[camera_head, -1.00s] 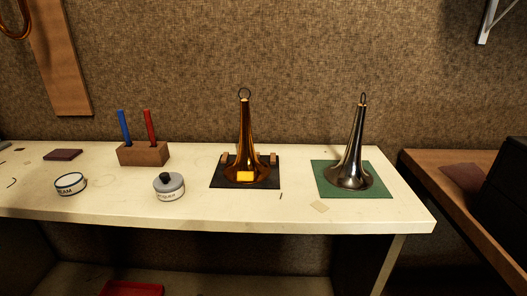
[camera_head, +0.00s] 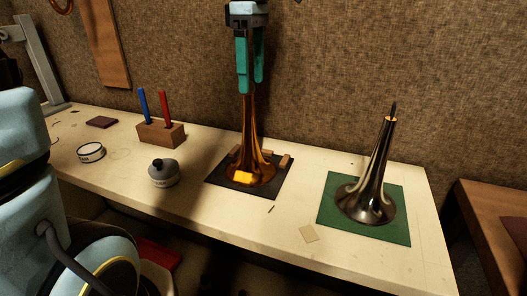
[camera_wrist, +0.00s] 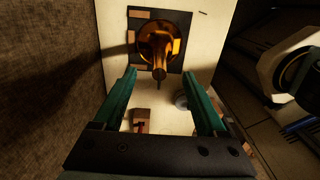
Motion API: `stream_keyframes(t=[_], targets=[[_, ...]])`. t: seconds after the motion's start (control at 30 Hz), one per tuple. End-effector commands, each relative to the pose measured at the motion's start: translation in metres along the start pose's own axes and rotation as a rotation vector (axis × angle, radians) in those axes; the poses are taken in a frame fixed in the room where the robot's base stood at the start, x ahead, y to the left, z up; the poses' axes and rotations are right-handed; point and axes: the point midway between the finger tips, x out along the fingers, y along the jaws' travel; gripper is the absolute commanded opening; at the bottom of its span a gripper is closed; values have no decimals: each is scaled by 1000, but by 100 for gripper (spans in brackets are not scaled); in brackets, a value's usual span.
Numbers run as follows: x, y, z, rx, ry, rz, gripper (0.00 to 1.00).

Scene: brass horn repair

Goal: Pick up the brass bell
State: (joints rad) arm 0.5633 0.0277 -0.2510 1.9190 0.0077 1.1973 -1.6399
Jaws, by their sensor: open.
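The brass bell (camera_head: 251,150) stands upright, flared end down, on a black mat (camera_head: 218,178). My gripper (camera_head: 251,88) is above it, open, with teal fingers pointing down over the bell's narrow top. The fingers hide the bell's top ring in the head view. In the wrist view the brass bell (camera_wrist: 163,45) is seen from above, its narrow end and ring lying between the two open fingertips (camera_wrist: 160,80). No finger is seen touching it. A dark silver bell (camera_head: 370,180) stands on a green mat (camera_head: 335,220) to the right.
Small wooden blocks (camera_head: 285,161) sit on the black mat by the bell. A round grey-lidded tin (camera_head: 163,172), a white tin (camera_head: 91,152) and a wooden holder (camera_head: 161,134) with blue and red sticks are to the left.

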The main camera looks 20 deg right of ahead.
Motion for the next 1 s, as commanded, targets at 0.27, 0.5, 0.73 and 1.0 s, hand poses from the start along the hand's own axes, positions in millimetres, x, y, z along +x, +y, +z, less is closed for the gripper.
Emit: stream_keyframes(t=[0.27, 0.5, 0.73, 1.0], targets=[[33, 0, -1, 1, 0, 0, 74], [58, 0, -6, 1, -1, -4, 74], [84, 0, -8, 3, 0, 0, 74], [86, 0, -7, 2, 0, 2, 71]])
